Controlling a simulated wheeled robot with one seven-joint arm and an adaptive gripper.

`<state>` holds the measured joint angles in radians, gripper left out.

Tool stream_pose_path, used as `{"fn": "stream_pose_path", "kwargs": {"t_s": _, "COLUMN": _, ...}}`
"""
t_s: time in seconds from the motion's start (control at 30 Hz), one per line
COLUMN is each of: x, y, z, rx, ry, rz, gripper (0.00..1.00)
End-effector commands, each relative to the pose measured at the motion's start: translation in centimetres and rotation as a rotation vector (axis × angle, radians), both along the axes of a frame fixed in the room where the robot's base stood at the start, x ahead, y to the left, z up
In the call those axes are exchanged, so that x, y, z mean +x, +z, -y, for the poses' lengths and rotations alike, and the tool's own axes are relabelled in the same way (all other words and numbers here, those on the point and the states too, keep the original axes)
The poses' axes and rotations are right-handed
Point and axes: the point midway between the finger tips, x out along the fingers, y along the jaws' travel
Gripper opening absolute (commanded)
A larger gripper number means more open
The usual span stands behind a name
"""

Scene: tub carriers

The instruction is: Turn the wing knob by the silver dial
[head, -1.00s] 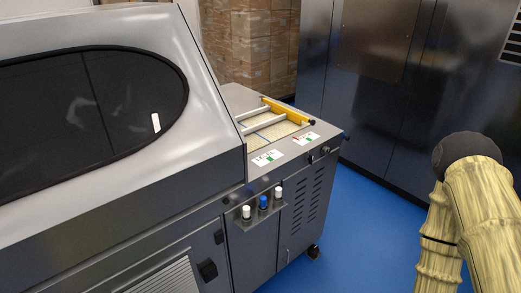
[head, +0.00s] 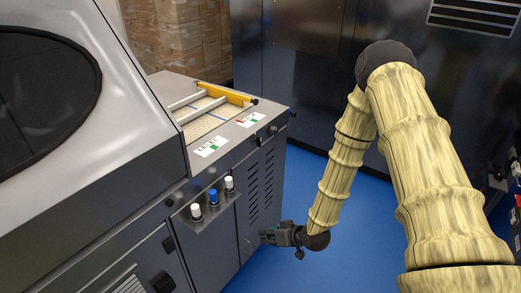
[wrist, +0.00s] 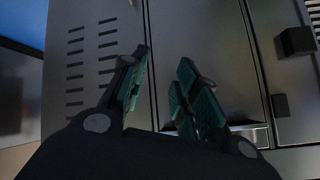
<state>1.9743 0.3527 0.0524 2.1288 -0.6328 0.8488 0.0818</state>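Two small knob-like fittings sit on the front upper edge of the grey machine's end cabinet in the head view: a left fitting (head: 258,141) and a right fitting (head: 272,130). They are too small to tell which is the wing knob and which is the silver dial. My gripper (head: 266,236) is low in front of the vented cabinet door, well below both. In the wrist view my gripper (wrist: 165,90) has its two green-padded fingers apart with nothing between them. No wing knob or dial can be made out in the wrist view.
A bracket (head: 209,208) holds white and blue capped bottles at the cabinet front. Dark latches (head: 163,282) stick out from the lower doors. A yellow-edged tray (head: 225,95) lies on top. Blue floor (head: 362,200) is open between this machine and the dark cabinets behind.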

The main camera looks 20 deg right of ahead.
Motion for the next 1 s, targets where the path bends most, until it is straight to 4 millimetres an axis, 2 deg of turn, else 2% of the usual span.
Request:
{"fn": "stream_pose_path", "kwargs": {"t_s": 0.03, "x": 3.4, "y": 1.0, "z": 0.9, "rx": 0.024, "ry": 0.011, "rz": 0.090, "gripper": 0.30}}
{"fn": "stream_pose_path", "kwargs": {"t_s": 0.1, "x": 7.4, "y": 3.5, "z": 2.0, "rx": 0.052, "ry": 0.041, "rz": 0.205, "gripper": 0.30}}
{"fn": "stream_pose_path", "kwargs": {"t_s": 0.2, "x": 12.2, "y": 7.5, "z": 4.1, "rx": 0.080, "ry": 0.087, "rz": 0.371, "gripper": 0.30}}
{"fn": "stream_pose_path", "kwargs": {"t_s": 0.33, "x": 16.7, "y": 12.8, "z": 7.1, "rx": 0.096, "ry": 0.146, "rz": 0.563, "gripper": 0.30}}
{"fn": "stream_pose_path", "kwargs": {"t_s": 0.5, "x": 19.5, "y": 17.9, "z": 10.4, "rx": 0.091, "ry": 0.206, "rz": 0.733, "gripper": 0.30}}
{"fn": "stream_pose_path", "kwargs": {"t_s": 0.6, "x": 20.1, "y": 19.6, "z": 11.6, "rx": 0.086, "ry": 0.228, "rz": 0.787, "gripper": 0.30}}
{"fn": "stream_pose_path", "kwargs": {"t_s": 0.77, "x": 20.7, "y": 20.7, "z": 11.9, "rx": 0.082, "ry": 0.243, "rz": 0.816, "gripper": 0.30}}
{"fn": "stream_pose_path", "kwargs": {"t_s": 1.0, "x": 23.0, "y": 20.7, "z": 10.0, "rx": 0.083, "ry": 0.244, "rz": 0.816, "gripper": 0.30}}
